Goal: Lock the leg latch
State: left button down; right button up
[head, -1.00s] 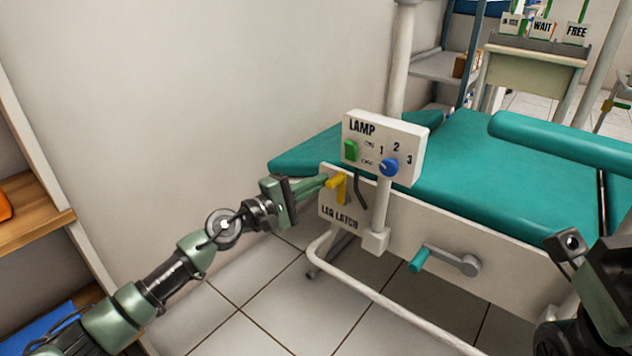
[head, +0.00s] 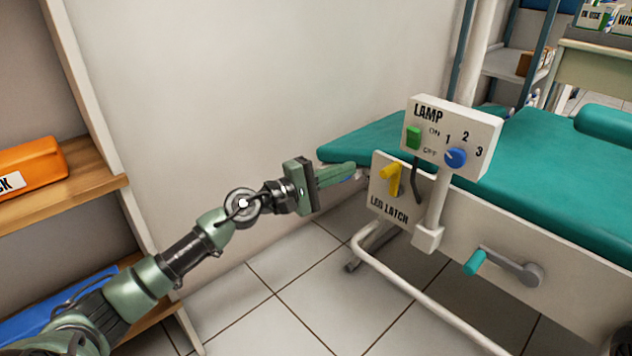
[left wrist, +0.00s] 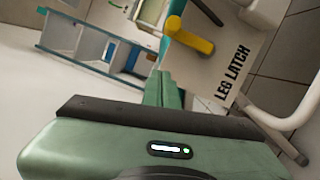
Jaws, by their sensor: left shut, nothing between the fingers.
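The leg latch is a yellow lever (head: 391,178) on a white plate (head: 387,205) marked LEG LATCH, at the side of the teal chair. In the left wrist view the yellow lever (left wrist: 188,36) shows ahead of the fingers, beside the LEG LATCH lettering. My left gripper (head: 348,170) is shut and empty. Its fingertips are to the left of the lever in the head view, apart from it. In the left wrist view the shut fingers (left wrist: 163,88) point up toward the lever, with a gap. My right gripper is not in view.
A lamp box (head: 452,137) with a green switch and a blue knob stands on a post right of the latch. A teal-handled crank (head: 505,266) is lower right. A wooden shelf (head: 85,185) with an orange case is at the left.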

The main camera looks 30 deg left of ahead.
pick_arm(q)
jog(key=v, duration=0.6)
jog(key=shift+s, duration=0.3)
jog(key=shift+a, duration=0.1)
